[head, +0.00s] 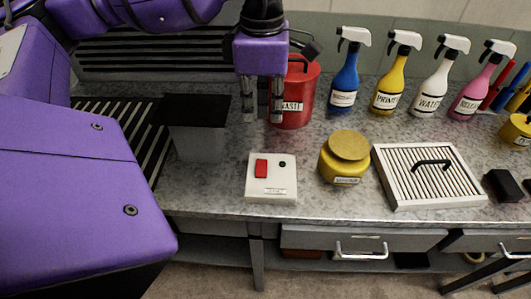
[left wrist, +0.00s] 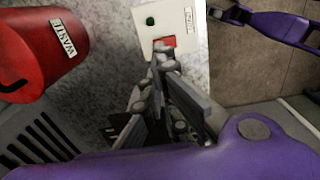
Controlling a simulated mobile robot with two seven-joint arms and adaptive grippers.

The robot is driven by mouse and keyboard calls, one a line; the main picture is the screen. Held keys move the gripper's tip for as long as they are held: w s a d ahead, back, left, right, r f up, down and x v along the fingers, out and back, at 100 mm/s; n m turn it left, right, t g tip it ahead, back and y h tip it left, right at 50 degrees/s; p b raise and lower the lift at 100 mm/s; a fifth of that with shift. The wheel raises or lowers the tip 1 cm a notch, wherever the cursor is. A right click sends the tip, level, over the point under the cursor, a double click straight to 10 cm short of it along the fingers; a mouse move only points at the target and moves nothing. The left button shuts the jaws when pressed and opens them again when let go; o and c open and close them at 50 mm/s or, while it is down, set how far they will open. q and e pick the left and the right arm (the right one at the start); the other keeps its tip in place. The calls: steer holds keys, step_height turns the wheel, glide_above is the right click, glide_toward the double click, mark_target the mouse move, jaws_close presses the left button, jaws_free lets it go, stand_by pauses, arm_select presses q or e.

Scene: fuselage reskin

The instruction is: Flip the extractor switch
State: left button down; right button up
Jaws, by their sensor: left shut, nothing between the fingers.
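A white switch box (head: 271,178) lies near the counter's front edge. It has a red rocker switch (head: 261,168), a small dark round button (head: 282,164) and a label too small to read. My left gripper (head: 262,118) is above and behind the box in the head view, pointing down, shut and empty. In the left wrist view the shut fingertips (left wrist: 161,50) overlap the lower edge of the red switch (left wrist: 165,44); the head view shows them apart from it. The button looks green there (left wrist: 150,21). A purple hand, seemingly my right gripper (left wrist: 235,13), shows partly; its fingers are unclear.
A red waste can (head: 298,100) stands right behind the left gripper. A dark-topped bin (head: 197,140) is left of the box, a yellow jar (head: 346,160) and slatted panel (head: 427,176) right. Several spray bottles (head: 389,75) line the back.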

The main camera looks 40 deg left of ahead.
arm_select(q)
steer(key=shift+s+d, duration=0.1)
steer(key=shift+s, duration=0.05)
steer(key=shift+s+d+r, duration=0.1)
steer(key=shift+s+d, duration=0.3)
steer(key=shift+s, duration=0.2)
arm_select(e)
steer(key=shift+w+d+r, duration=0.1)
steer(key=shift+w+r, duration=0.05)
steer(key=shift+r, duration=0.15)
arm_select(q)
step_height(320, 180, up, 14)
steer(key=s+d+p, duration=0.1)
steer(key=p, duration=0.1)
steer(key=shift+s, duration=0.3)
arm_select(e)
steer(key=shift+w+d+r, duration=0.15)
steer(key=shift+d+r, duration=0.05)
steer(key=shift+r, duration=0.35)
steer(key=shift+w+a, duration=0.1)
steer(key=shift+a, duration=0.15)
